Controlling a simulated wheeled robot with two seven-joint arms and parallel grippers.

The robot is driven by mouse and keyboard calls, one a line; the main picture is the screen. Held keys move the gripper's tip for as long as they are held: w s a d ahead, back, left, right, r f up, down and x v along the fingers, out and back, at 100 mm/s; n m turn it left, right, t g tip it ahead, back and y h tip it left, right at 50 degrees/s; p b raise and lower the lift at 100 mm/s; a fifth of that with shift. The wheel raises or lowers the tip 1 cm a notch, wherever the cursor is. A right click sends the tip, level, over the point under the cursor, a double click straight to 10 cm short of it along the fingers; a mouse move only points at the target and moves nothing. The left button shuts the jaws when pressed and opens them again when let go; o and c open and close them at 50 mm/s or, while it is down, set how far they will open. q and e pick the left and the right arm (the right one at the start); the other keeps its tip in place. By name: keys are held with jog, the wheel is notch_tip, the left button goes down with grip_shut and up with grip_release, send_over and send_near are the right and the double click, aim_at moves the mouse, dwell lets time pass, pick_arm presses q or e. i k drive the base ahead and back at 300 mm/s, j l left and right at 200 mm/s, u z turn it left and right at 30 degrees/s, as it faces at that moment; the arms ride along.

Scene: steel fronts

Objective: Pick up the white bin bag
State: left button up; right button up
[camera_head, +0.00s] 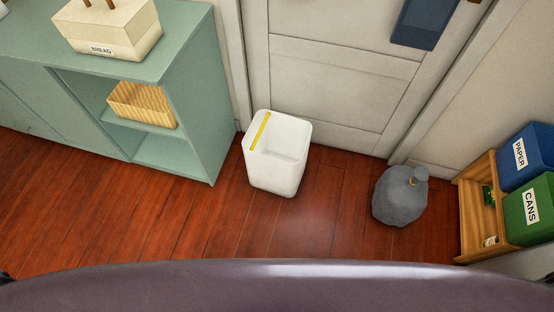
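A white open-topped bin (276,172) stands upright on the wooden floor, in front of the door. A yellow strip lies along its left inner rim, and its inside looks white. I cannot tell whether a white bag lines it. A tied grey bag (399,201) with a yellow tie at its neck sits on the floor to the right. No separate white bag shows. Neither of my grippers is in view.
A green cabinet (195,110) stands close left of the bin, with a bread box (108,32) on top and a wicker basket (142,105) on a shelf. At right, a wooden rack (473,222) holds blue PAPER (538,158) and green CANS (518,224) bins. Floor (215,222) in front is clear.

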aim_at(275, 144)
jog(key=i+l, duration=0.15)
jog(key=l, duration=0.15)
jog(key=i+l, duration=0.2)
jog(key=l, duration=0.15)
jog(key=i+l+u, duration=0.15)
jog(key=l+u, duration=0.5)
jog(key=u, duration=0.15)
jog(key=i+l+u, duration=0.1)
jog(key=l+u, duration=0.25)
